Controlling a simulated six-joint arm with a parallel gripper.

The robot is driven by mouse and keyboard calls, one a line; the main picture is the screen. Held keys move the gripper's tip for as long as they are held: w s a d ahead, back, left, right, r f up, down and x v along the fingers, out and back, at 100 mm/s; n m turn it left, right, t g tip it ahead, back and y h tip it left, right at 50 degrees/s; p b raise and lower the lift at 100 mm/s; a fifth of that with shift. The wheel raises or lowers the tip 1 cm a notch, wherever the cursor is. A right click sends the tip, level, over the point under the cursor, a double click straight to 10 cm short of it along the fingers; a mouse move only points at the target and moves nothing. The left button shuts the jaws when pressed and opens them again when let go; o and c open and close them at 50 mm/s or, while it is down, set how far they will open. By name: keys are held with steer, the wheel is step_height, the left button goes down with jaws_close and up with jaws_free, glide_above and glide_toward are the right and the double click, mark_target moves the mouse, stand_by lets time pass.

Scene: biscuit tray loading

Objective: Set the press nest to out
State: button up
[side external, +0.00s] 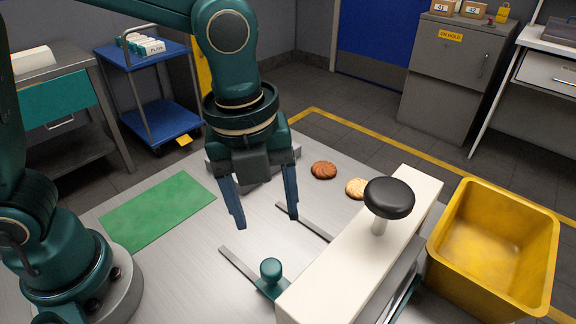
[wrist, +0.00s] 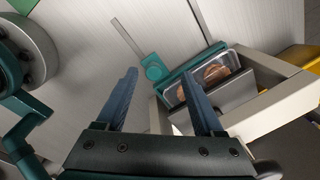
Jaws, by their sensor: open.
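The cream press (side external: 350,255) stands at the table's front right, with a black round knob (side external: 389,197) on top. Two grey rails (side external: 305,222) run out from under it across the table. The teal press nest (wrist: 190,65) is at the press's opening, and a metal tray with brown biscuits (wrist: 208,78) sits in it, partly under the press. The nest's teal handle knob (side external: 271,268) sticks up between the rails; it also shows in the wrist view (wrist: 153,70). My gripper (side external: 266,218) is open and empty, pointing down above the rails, apart from the knob.
Two loose biscuits, one brown (side external: 323,170) and one pale (side external: 356,188), lie on the table behind the press. A green mat (side external: 158,210) lies at left. A yellow bin (side external: 495,250) stands right of the press. The table between mat and rails is clear.

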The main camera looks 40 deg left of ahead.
mark_target(271, 266)
steer(key=shift+m+g+y, duration=0.3)
steer(key=shift+m+g, duration=0.2)
steer(key=shift+m, duration=0.1)
steer(key=f, duration=0.1)
steer(key=s+d+f, duration=0.1)
steer(key=d+f, duration=0.1)
steer(key=shift+s+d+f, duration=0.1)
steer(key=shift+s+f, duration=0.1)
steer(key=shift+s, duration=0.15)
steer(key=shift+f, duration=2.45)
jaws_close()
steer(key=shift+r, duration=0.1)
